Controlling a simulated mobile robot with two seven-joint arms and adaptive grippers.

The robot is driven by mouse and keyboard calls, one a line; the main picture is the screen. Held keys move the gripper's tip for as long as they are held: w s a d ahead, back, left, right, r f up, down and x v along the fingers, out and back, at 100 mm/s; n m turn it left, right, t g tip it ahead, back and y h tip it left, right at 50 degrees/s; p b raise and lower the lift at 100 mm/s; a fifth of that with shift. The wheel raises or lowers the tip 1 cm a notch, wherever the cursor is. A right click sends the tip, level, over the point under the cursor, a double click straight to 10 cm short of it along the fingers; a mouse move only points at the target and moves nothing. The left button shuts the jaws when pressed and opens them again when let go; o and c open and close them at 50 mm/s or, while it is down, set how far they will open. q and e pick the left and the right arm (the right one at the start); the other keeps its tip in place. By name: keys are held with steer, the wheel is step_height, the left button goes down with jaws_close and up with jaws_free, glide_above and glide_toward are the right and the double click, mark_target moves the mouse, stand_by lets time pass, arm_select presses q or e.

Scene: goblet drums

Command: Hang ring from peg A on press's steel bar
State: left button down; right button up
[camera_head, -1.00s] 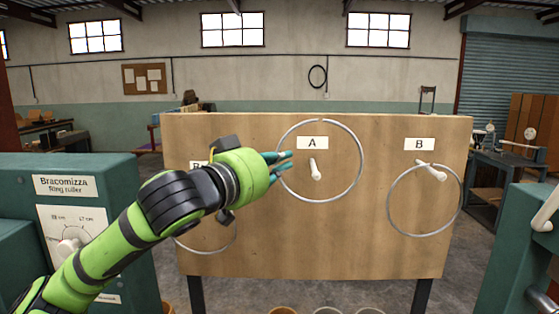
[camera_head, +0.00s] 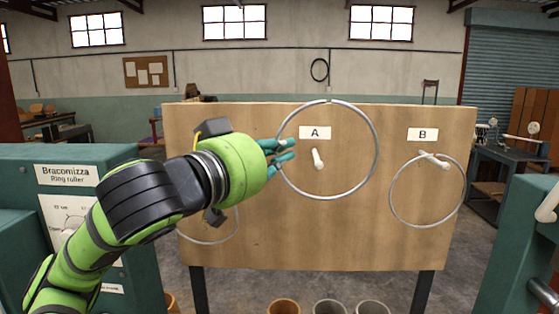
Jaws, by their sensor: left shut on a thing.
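The steel ring of peg A (camera_head: 372,175) is held at its left side by my left gripper (camera_head: 279,152), whose teal fingers are shut on it. The ring stands upright in front of the board and reaches slightly above its top edge. Peg A (camera_head: 318,160) shows inside the ring, under the A label. The ring does not rest on the peg; I cannot tell whether it is clear of the tip. A steel bar (camera_head: 543,292) sticks out at the bottom right, by a teal machine (camera_head: 508,255) that may be the press. My right gripper is not in view.
Another ring (camera_head: 462,190) hangs on peg B (camera_head: 436,161). A third ring (camera_head: 208,243) is partly hidden behind my left arm. The wooden board (camera_head: 300,235) spans the middle. A ring roller (camera_head: 138,195) stands left. Several drum shells, including a brown one (camera_head: 284,306), are below.

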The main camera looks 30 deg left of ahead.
arm_select(q)
steer(key=shift+s+d+r+p, duration=0.15)
steer(key=shift+s+d+r, duration=0.2)
steer(key=shift+s+r, duration=0.25)
steer(key=shift+s+d+r+p, duration=0.25)
steer(key=shift+s+r, duration=0.2)
steer(key=shift+r, duration=0.35)
steer(key=shift+s+d+r+p, duration=0.1)
steer(key=shift+s+d+r, duration=0.35)
steer(key=shift+r, duration=0.25)
steer(key=shift+a, duration=0.1)
